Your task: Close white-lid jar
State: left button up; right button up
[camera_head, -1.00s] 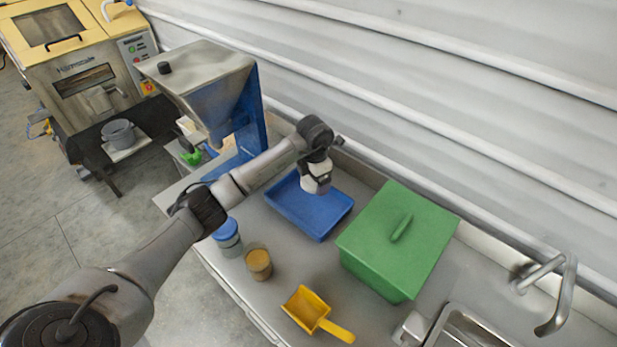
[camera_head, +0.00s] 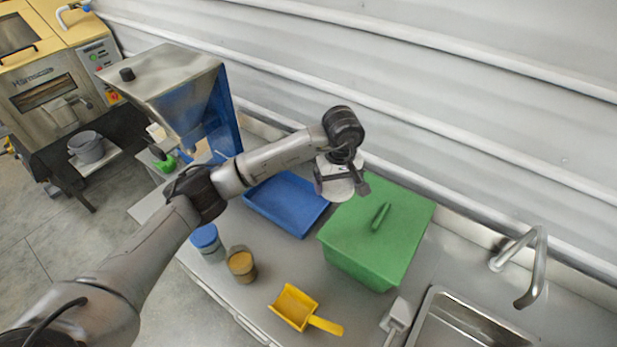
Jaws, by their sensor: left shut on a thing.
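My left gripper (camera_head: 342,186) is shut on a white round lid (camera_head: 337,190). It holds the lid in the air, over the gap between the blue tray and the green box in the picture. An open jar (camera_head: 241,266) with tan-brown contents stands on the counter, down and left of the gripper and well apart from it. No lid is on this jar. My right gripper is not in view.
A blue-lidded jar (camera_head: 206,243) stands close beside the open jar. A yellow scoop (camera_head: 297,309), blue tray (camera_head: 289,206) and green lidded box (camera_head: 373,239) occupy the counter. A sink (camera_head: 467,322) with a faucet is at right; the hopper (camera_head: 163,86) is behind.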

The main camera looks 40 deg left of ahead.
pick_arm(q)
jog(key=s+d+r+m, duration=0.1)
jog(key=d+r+m, duration=0.2)
jog(key=d, duration=0.4)
jog(key=s+d+r+m, duration=0.1)
jog(key=d+r+m, duration=0.15)
jog(key=d, duration=0.45)
jog(key=s+d+m, duration=0.5)
jog(key=s+d, duration=0.2)
jog(key=d, duration=0.1)
jog(key=shift+s+d, duration=0.15)
jog(key=shift+s, duration=0.2)
jog(key=shift+m, duration=0.25)
